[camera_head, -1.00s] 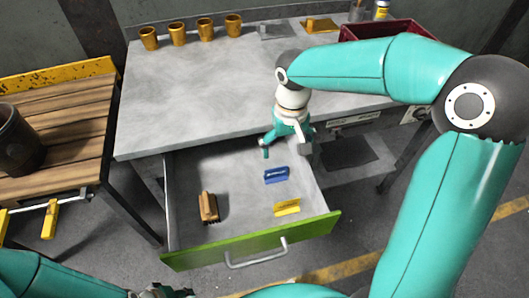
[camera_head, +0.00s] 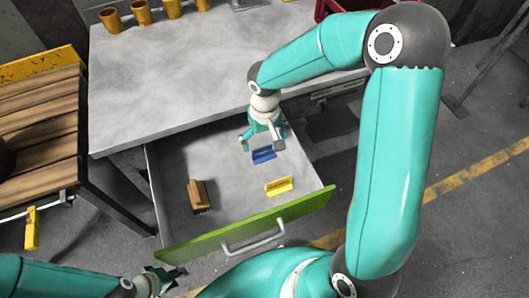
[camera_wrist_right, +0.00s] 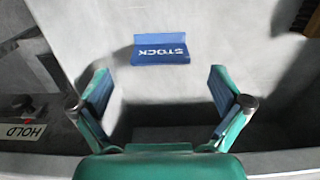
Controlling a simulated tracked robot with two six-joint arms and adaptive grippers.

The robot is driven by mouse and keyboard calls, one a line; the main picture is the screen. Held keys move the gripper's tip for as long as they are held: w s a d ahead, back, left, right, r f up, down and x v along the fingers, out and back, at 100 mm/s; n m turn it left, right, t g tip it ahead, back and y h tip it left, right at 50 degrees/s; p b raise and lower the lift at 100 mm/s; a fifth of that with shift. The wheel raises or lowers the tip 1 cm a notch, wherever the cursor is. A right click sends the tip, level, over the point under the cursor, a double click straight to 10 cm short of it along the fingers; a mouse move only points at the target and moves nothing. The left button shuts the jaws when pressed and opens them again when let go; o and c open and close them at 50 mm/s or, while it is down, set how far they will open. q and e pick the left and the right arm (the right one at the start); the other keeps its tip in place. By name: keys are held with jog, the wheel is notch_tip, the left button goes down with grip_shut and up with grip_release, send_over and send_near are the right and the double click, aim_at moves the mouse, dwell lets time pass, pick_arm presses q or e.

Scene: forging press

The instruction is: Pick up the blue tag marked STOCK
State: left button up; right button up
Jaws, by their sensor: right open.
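The blue tag (camera_head: 264,156) stands in the open drawer, near the middle. In the right wrist view the blue tag (camera_wrist_right: 161,50) shows the word STOCK, upside down, ahead of and between my fingers. My right gripper (camera_head: 262,143) is over the drawer, just behind the tag. It also shows in the right wrist view (camera_wrist_right: 160,98), with its fingers spread wide and nothing between them. My left gripper (camera_head: 165,278) is low at the bottom left, in front of the drawer; its fingers are too small to read.
The drawer (camera_head: 245,228) has a green front with a metal handle. A yellow tag (camera_head: 279,186) and a wooden brush (camera_head: 198,195) lie in it. The grey bench top (camera_head: 190,75) is above, with several brass cups behind. A slatted wooden table (camera_head: 40,130) stands left.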

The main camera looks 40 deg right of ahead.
aim_at(264, 147)
jog(key=shift+w+f, duration=0.15)
jog(key=shift+f, duration=2.55)
jog(key=c, duration=0.9)
